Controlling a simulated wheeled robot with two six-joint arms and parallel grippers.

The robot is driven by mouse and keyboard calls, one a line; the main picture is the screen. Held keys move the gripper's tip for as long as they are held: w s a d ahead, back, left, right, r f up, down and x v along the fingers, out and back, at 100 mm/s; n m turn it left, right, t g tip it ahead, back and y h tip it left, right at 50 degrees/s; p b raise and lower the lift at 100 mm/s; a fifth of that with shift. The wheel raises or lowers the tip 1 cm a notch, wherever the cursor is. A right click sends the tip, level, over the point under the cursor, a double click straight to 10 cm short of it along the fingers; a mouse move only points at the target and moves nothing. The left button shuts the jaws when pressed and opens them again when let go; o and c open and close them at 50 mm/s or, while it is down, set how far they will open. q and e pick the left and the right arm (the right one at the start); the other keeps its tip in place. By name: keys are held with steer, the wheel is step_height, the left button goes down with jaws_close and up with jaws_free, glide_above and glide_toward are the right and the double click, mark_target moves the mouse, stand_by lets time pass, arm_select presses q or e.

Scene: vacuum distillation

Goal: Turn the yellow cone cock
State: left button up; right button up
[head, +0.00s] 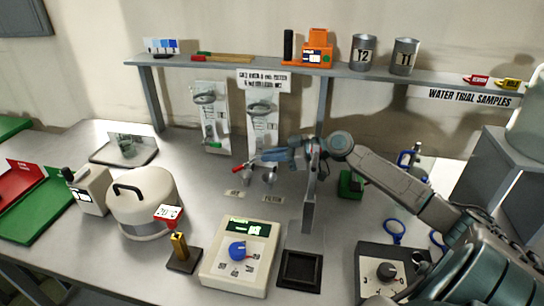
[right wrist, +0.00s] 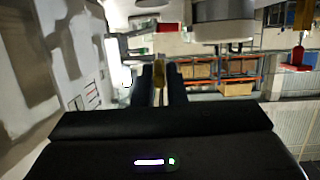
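The yellow cone cock (right wrist: 159,70) shows in the right wrist view as a small yellow piece between my fingertips. In the head view I cannot make it out; my right gripper seems to cover it. My right gripper (head: 266,158) reaches in from the right with its fingers pointing left, in front of the hanging glassware and just above the taps. In the right wrist view the fingers of this gripper (right wrist: 161,75) are close together, with the yellow piece filling the narrow gap. A red handle (head: 238,169) sticks out left of the fingers. My left gripper is out of view.
Metal taps (head: 270,176) stand below my right gripper. White back panels with glassware (head: 210,120) hang under the shelf (head: 230,68). A scale-like device (head: 238,262), a round white vessel (head: 143,200) and a black tray (head: 299,269) are on the bench in front.

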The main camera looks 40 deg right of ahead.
steer(key=o, duration=0.3)
steer(key=shift+o, duration=0.2)
steer(key=p+v, duration=1)
steer(key=v, duration=0.1)
stand_by(0.5)
steer(key=shift+f, duration=0.1)
